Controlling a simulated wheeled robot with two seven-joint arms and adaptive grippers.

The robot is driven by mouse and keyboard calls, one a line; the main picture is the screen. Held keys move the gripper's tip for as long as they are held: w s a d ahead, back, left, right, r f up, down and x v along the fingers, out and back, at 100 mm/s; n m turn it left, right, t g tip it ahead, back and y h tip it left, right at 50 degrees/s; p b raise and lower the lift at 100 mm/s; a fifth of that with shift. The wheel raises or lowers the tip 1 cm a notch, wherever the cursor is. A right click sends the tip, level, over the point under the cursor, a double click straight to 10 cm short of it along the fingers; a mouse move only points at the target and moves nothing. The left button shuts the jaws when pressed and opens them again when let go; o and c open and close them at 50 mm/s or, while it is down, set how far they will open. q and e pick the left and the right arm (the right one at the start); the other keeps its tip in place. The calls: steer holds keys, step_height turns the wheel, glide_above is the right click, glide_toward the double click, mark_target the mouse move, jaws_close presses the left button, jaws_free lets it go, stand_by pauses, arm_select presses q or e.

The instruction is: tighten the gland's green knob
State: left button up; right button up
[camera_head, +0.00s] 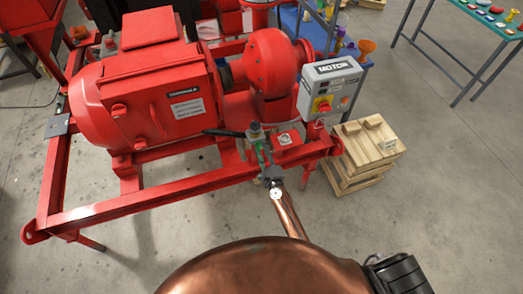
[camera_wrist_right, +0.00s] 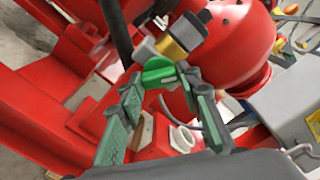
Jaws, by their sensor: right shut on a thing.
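The green knob (camera_wrist_right: 157,70) shows in the right wrist view, below a brass collar (camera_wrist_right: 183,33) and a grey fitting on the gland. My right gripper (camera_wrist_right: 162,84) has its two green-padded fingers on either side of the knob, shut on it. In the head view my right gripper (camera_head: 263,155) is at the gland in front of the red pump, at the end of my copper-coloured arm. The knob is mostly hidden there by the fingers. My left gripper is not in view.
The red motor (camera_head: 150,95) and round pump casing (camera_head: 272,62) stand behind the gland on a red frame (camera_head: 130,207). A dark lever (camera_head: 224,133) lies close left of my gripper. A grey MOTOR box (camera_head: 330,85) and a wooden crate (camera_head: 365,150) are on the right.

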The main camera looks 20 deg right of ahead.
steer(key=o, duration=1.2)
steer(key=shift+c, duration=0.2)
steer(key=s, duration=1.2)
steer(key=shift+d, duration=0.2)
steer(key=s+d+f+n+g, duration=0.1)
steer(key=s+f+n+g, duration=0.4)
steer(key=f, duration=0.6)
steer(key=s+d+f+n+g+y, duration=0.1)
steer(key=s+f+n, duration=0.3)
steer(key=s+f, duration=0.55)
steer(key=s+d+f+n+g, duration=0.15)
steer(key=s+f+n, duration=0.25)
steer(key=f, duration=0.8)
steer(key=s+d+f+n+g, duration=0.3)
steer(key=s+f+n, duration=0.1)
steer(key=s, duration=0.8)
steer(key=s+d+f+n+g+h, duration=0.1)
steer(key=s+d+f+n+g, duration=0.2)
steer(key=s+f, duration=0.3)
steer(key=s+d+f+n+g, duration=0.4)
steer(key=s+f+n, duration=0.1)
steer(key=s, duration=1.2)
steer(key=shift+s+f+h, duration=0.35)
steer(key=shift+f+h, duration=0.05)
steer(key=shift+f, duration=0.1)
